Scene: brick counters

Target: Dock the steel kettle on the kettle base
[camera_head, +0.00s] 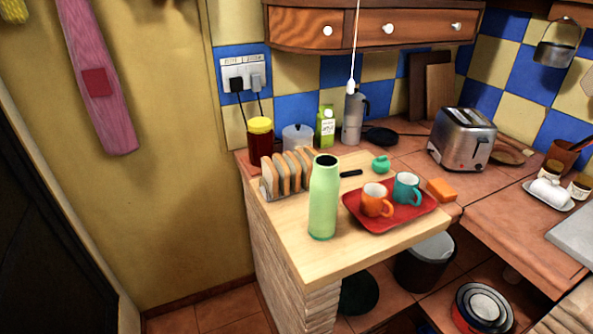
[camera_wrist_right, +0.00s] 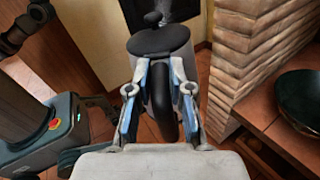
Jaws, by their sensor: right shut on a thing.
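My right gripper (camera_wrist_right: 160,78) shows in the right wrist view with its two fingers closed on the black handle of the kettle (camera_wrist_right: 160,42). The kettle's black lid and handle are visible; its steel body is mostly hidden. The kettle hangs beside a brick-sided counter, above the tiled floor. In the head view the kettle base (camera_head: 381,136) is a flat black disc at the back of the counter, beside a grey jug (camera_head: 354,117). Neither gripper nor the held kettle shows in the head view, and my left gripper is in no view.
A light wooden counter end (camera_head: 285,218) carries a green bottle (camera_head: 323,198), a toast rack (camera_head: 286,172) and a red tray (camera_head: 410,218) with two mugs. A toaster (camera_head: 463,139) stands right of the base. A cord with a white pull (camera_head: 351,87) hangs in front.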

